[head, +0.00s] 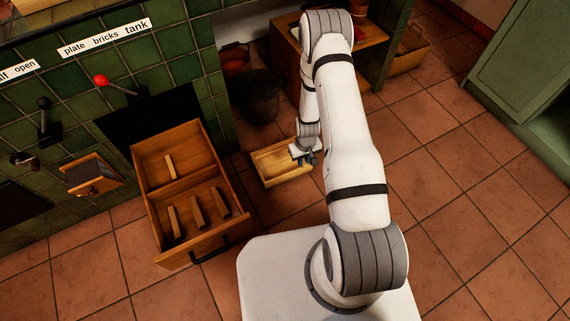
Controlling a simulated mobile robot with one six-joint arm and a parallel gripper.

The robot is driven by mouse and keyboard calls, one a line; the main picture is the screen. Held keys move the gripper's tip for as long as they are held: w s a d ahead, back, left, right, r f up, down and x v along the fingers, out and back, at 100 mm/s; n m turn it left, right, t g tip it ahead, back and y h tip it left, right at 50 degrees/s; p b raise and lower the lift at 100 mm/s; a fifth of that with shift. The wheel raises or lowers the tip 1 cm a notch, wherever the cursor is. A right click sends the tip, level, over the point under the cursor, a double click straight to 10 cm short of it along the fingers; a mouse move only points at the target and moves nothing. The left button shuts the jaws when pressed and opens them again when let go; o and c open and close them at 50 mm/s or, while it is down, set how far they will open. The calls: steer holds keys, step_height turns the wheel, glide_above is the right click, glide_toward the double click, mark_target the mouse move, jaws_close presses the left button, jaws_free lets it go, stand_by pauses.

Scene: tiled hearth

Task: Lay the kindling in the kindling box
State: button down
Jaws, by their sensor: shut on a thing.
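A shallow light-wood box (262,173), which looks like the kindling box, lies on the tiled floor. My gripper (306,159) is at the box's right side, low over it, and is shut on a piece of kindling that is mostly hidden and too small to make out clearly. Several more kindling sticks (197,211) lie in the front compartment of an open wooden drawer (160,222) to the left. One stick (169,167) lies in its back compartment.
A dark bucket (258,97) stands behind the box. A wooden cabinet (285,62) is at the back, with another wooden box (408,57) on the floor to its right. A red-knobbed lever (102,80) sticks out of the green tiled wall. The floor at right is clear.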

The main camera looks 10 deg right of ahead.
steer(key=s+f, duration=0.8)
steer(key=f, duration=0.4)
steer(key=shift+n, duration=0.4)
steer(key=w+a+f+b, duration=0.1)
steer(key=w+b, duration=0.1)
steer(key=w, duration=0.3)
steer(key=w+a+f+b, duration=0.1)
steer(key=w+a+b, duration=0.1)
steer(key=w, duration=0.4)
steer(key=w+a+f+b, duration=0.1)
steer(key=w+a+b, duration=0.1)
steer(key=w, duration=0.3)
steer(key=shift+w+f, duration=0.3)
steer(key=shift+w, duration=0.1)
steer(key=shift+f+b, duration=0.35)
steer(key=shift+b, duration=0.25)
